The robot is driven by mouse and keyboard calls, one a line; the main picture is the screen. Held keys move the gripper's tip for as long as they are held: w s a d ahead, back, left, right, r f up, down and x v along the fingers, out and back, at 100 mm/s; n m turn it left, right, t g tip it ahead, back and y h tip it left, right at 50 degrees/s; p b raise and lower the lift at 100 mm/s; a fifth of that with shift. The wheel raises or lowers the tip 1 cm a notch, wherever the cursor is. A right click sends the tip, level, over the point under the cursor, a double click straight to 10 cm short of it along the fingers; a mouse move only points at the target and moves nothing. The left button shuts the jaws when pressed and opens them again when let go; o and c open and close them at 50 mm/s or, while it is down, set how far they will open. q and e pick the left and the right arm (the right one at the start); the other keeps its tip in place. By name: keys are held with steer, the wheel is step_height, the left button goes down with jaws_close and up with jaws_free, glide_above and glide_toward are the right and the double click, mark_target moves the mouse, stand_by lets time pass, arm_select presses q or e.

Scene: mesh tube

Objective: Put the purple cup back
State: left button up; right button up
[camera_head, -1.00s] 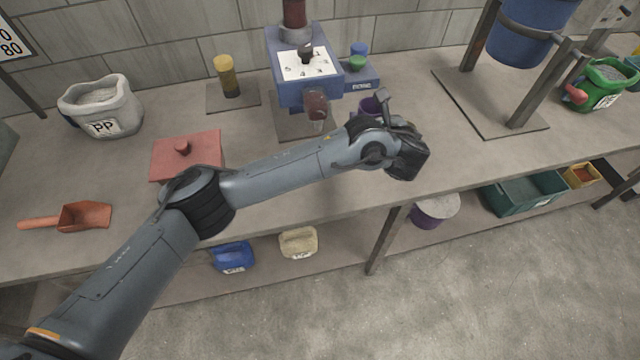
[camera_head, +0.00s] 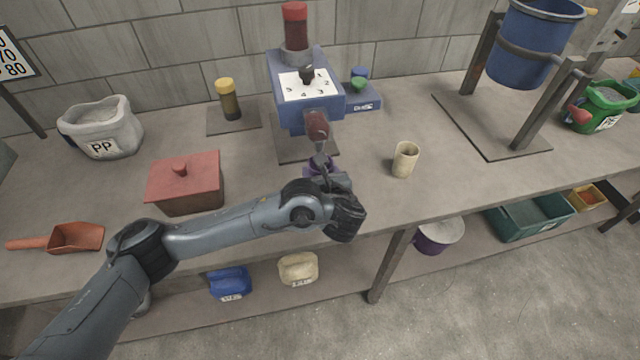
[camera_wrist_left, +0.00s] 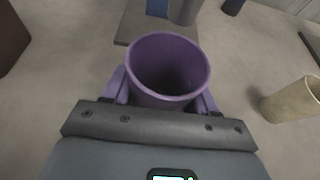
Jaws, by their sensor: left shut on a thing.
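My left gripper (camera_head: 323,172) reaches over the bench and is shut on the purple cup (camera_wrist_left: 168,68). In the left wrist view the cup is upright between the two fingers, and its open top faces the camera; its inside looks dark and I see no contents. In the head view the purple cup (camera_head: 319,166) is mostly hidden by the gripper, just in front of the blue machine's (camera_head: 306,92) dark red spout. Whether its bottom touches the bench I cannot tell. My right gripper is not in view.
A beige cup (camera_head: 404,159) stands on the bench to the right of the gripper, also seen in the left wrist view (camera_wrist_left: 294,101). A red lidded box (camera_head: 186,190) is at left. A metal stand (camera_head: 492,125) is at right. Bench around the beige cup is clear.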

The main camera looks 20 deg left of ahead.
arm_select(q)
steer(key=shift+f+b, duration=0.9)
steer(key=shift+f, duration=1.1)
steer(key=shift+f, duration=0.15)
steer(key=o, duration=1.1)
